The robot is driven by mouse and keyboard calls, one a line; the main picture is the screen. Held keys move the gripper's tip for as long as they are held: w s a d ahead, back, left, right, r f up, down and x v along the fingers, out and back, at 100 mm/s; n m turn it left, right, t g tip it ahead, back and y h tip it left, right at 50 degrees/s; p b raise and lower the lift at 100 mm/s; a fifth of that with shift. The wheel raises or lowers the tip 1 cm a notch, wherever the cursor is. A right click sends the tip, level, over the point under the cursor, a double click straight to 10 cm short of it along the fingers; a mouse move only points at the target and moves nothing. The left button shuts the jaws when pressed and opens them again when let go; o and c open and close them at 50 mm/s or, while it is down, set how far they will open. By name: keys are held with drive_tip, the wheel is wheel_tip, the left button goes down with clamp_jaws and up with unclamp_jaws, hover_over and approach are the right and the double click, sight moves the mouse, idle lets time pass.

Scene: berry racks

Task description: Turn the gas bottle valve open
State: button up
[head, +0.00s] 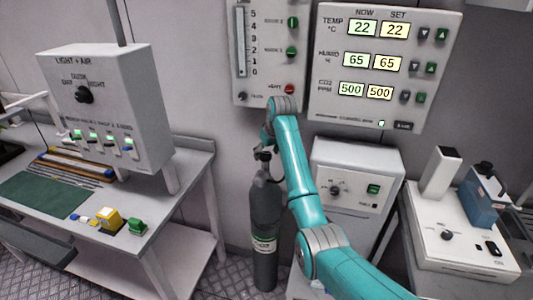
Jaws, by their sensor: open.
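The gas bottle (265,225) is a dark grey upright cylinder with a pale label, standing on the floor against the wall between the left bench and a white cabinet. Its valve is at the narrow top, where small dark parts show just under my wrist. My teal arm reaches up from the lower right and bends down at the wrist. My gripper (263,154) is open, small and dark, directly above the bottle's top. My wrist and arm partly hide this area, and I cannot tell whether the fingers touch the valve or stand around it.
A control panel (385,115) and a flow gauge panel (241,85) hang on the wall behind. A light and air box (105,60) stands over the left bench (190,165). The white cabinet (380,160) is close on the right, with a side bench (455,265) beyond it.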

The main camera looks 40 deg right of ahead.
drive_tip(key=shift+f, duration=0.15)
drive_tip(key=c, duration=1.2)
drive_tip(key=shift+o, duration=0.2)
drive_tip(key=m, duration=0.2)
drive_tip(key=m+h, duration=0.1)
drive_tip(key=m, duration=0.1)
drive_tip(key=m+h, duration=0.1)
drive_tip(key=shift+w+a+m+g, duration=0.1)
drive_tip(key=shift+a+m+g, duration=0.2)
drive_tip(key=shift+m, duration=0.1)
drive_tip(key=m+g, duration=0.1)
drive_tip(key=m, duration=0.2)
drive_tip(key=m+g+h, duration=0.1)
drive_tip(key=m, duration=0.2)
drive_tip(key=shift+w+a+h, duration=0.1)
drive_tip(key=shift+w+h, duration=0.1)
drive_tip(key=shift+h, duration=0.1)
drive_tip(key=m+g, duration=0.1)
drive_tip(key=m, duration=0.1)
drive_tip(key=m+g, duration=0.1)
drive_tip(key=m, duration=0.2)
drive_tip(key=shift+w+m, duration=0.2)
drive_tip(key=shift+m, duration=0.1)
drive_tip(key=m+g, duration=0.2)
drive_tip(key=m, duration=0.2)
drive_tip(key=shift+w+m, duration=0.1)
drive_tip(key=shift+m, duration=1)
